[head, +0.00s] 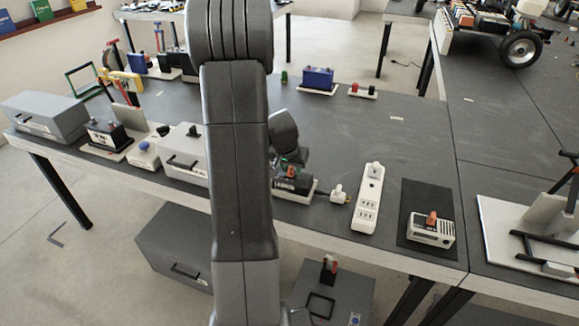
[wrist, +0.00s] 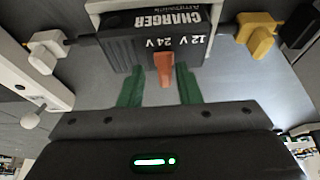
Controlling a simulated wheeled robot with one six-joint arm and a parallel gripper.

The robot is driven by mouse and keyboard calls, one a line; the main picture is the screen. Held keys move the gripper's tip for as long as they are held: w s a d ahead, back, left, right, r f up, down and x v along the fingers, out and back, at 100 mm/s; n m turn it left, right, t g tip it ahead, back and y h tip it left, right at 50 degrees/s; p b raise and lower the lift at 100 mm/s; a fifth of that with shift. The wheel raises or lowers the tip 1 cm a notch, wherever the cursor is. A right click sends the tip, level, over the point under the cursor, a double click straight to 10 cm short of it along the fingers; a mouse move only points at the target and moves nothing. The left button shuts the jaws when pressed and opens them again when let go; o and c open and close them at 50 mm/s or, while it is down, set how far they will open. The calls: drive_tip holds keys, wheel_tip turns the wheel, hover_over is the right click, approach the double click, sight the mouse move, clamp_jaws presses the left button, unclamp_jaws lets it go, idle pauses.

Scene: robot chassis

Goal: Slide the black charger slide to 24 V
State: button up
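The black charger (wrist: 115,45), marked CHARGER with 12 V and 24 V, sits at the top middle of the wrist view. Its orange slide (wrist: 164,70) sticks out below the markings and appears lined up with the 24 V side, but the angle leaves its exact setting unclear. My gripper (wrist: 160,88) has its two green fingers on either side of the slide, with a gap on each side. In the head view the charger (head: 292,186) is partly hidden behind my arm, with the fingers over its top.
A white plug (head: 338,193) and a white power strip (head: 368,198) stand right of the charger. A white switch unit (head: 431,230) is further right. A grey case (head: 186,155) is to the left. In the wrist view a yellow plug (wrist: 257,34) is beside the charger.

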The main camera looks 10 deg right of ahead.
drive_tip(key=shift+r, duration=0.15)
drive_tip(key=shift+r, duration=0.25)
drive_tip(key=v, duration=1.3)
drive_tip(key=shift+s, duration=0.2)
drive_tip(key=shift+f, duration=0.15)
drive_tip(key=x, duration=1.3)
drive_tip(key=shift+w+f, duration=0.25)
drive_tip(key=shift+w, duration=0.05)
drive_tip(key=shift+a, duration=0.15)
drive_tip(key=shift+r, duration=0.15)
